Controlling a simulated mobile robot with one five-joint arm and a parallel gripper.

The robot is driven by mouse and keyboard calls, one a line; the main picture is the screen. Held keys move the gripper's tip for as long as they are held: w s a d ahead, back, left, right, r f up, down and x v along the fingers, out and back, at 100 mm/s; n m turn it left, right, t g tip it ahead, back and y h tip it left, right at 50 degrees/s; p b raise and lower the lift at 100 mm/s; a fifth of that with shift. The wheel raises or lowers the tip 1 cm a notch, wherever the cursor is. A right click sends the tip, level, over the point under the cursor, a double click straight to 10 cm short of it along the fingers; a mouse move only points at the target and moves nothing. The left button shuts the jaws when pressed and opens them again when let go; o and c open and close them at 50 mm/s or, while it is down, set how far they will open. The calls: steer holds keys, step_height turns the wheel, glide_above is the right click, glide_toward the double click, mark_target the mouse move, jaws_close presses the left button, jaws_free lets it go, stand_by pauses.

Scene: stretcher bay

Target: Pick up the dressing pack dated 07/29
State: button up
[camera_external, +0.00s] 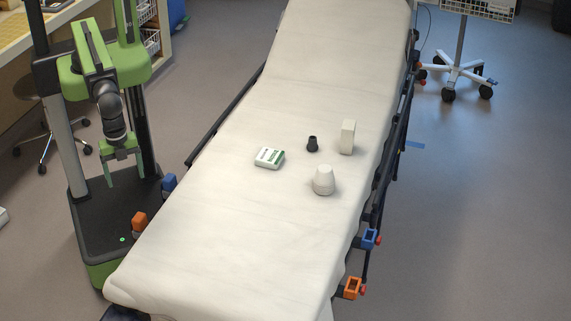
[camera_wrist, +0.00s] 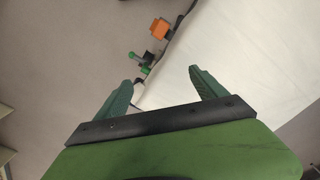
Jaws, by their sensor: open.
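A small white and green pack (camera_external: 269,158) lies flat on the stretcher's white sheet (camera_external: 230,240), near the middle. It looks like a dressing pack, but no date can be read at this size. My gripper (camera_external: 122,178) hangs at the left of the stretcher, above my own base, pointing down and well apart from the pack. In the wrist view my gripper's two green fingers (camera_wrist: 160,85) are spread with nothing between them. The wrist view shows floor and a corner of the sheet, and no pack.
On the sheet right of the pack are a small black item (camera_external: 312,144), an upright cream box (camera_external: 347,137) and a white tapered container (camera_external: 323,180). Orange (camera_external: 139,221) and blue (camera_external: 169,183) fittings stand at the stretcher's left edge. The sheet's lower half is bare.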

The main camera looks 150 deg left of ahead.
steer(key=o, duration=0.3)
